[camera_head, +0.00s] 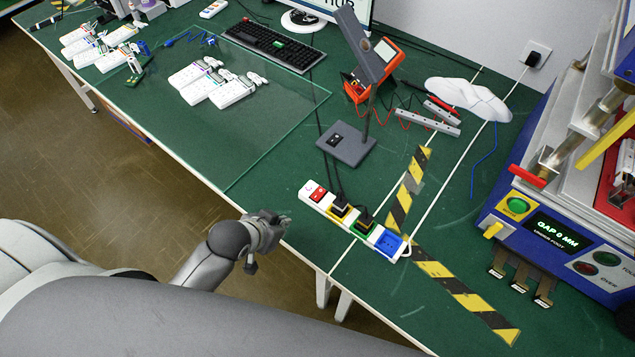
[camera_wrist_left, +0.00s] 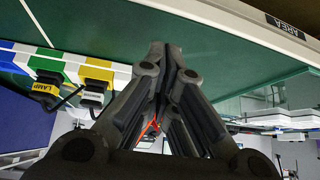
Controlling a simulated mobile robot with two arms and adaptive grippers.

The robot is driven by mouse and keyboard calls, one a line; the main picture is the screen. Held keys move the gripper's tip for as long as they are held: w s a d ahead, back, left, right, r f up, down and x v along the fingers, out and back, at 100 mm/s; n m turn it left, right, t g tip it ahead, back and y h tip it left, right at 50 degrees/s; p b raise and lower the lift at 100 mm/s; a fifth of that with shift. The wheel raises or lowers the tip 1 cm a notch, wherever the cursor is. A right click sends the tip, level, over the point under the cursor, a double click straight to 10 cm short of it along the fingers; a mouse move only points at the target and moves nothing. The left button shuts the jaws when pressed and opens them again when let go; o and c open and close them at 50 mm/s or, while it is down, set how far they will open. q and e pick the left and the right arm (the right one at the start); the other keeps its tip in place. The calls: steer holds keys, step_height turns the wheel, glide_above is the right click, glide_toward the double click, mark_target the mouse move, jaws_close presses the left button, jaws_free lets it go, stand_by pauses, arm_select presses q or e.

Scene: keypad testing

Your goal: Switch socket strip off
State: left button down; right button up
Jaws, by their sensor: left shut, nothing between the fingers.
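The socket strip (camera_head: 349,222) lies on the green table near its front edge, white with a red switch (camera_head: 317,192) at its left end. Yellow, green and blue sockets follow to the right, with black plugs in the yellow and green ones. My left gripper (camera_head: 282,222) is shut and empty, just left of the strip by the table edge, apart from the strip in the head view. In the left wrist view the gripper (camera_wrist_left: 165,50) is shut, with part of the strip (camera_wrist_left: 62,66) at left; the red switch is not seen there. My right gripper is not in view.
A grey stand (camera_head: 346,145) and an orange meter (camera_head: 373,75) stand behind the strip. Yellow-black tape (camera_head: 465,291) lies right of it, before a blue test machine (camera_head: 545,235). A glass sheet (camera_head: 250,130) with white keypads lies left.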

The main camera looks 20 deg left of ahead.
arm_select(q)
steer(key=w+d+r+t+h, duration=0.1)
steer(key=w+r, duration=0.1)
steer(key=r, duration=0.3)
steer(key=w+d+r+m+t+h, duration=0.1)
steer(key=w+r+t, duration=0.1)
steer(key=r, duration=0.4)
steer(key=shift+w+d+r, duration=0.15)
steer(key=shift+w+d, duration=0.05)
steer(key=shift+w, duration=0.55)
steer(key=shift+w, duration=0.1)
steer(key=p, duration=0.2)
glide_above(318, 193)
steer(key=s, duration=0.1)
step_height(318, 193, down, 6)
steer(key=shift+a+r, duration=0.15)
steer(key=f, duration=0.3)
steer(key=shift+w, duration=0.4)
steer(key=shift+f, duration=0.75)
